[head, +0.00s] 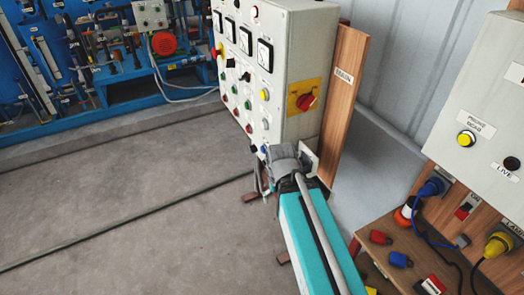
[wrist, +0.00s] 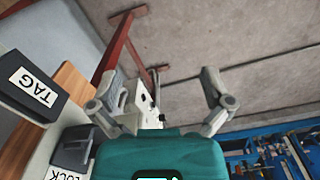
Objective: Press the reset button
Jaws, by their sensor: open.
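A pale control cabinet (head: 294,75) stands at the upper middle of the head view. Its left face carries gauges, lamps and several coloured buttons, seen at a steep angle. I cannot read a reset label, so I cannot tell which is the reset button. My gripper (head: 262,180) is at the cabinet's lower front corner, partly hidden behind my wrist. The wrist view shows my gripper (wrist: 162,76) with its two fingers wide apart and nothing held. A pale panel piece with dark spots (wrist: 147,100) shows between the fingers, beside the left one.
A red rotary switch (head: 306,102) sits on the cabinet's right side, beside a wooden MAIN board (head: 343,85). Another panel (head: 482,110) and a bench with plugs (head: 400,275) are at the right. Blue machinery (head: 100,50) stands behind. The floor at left is clear.

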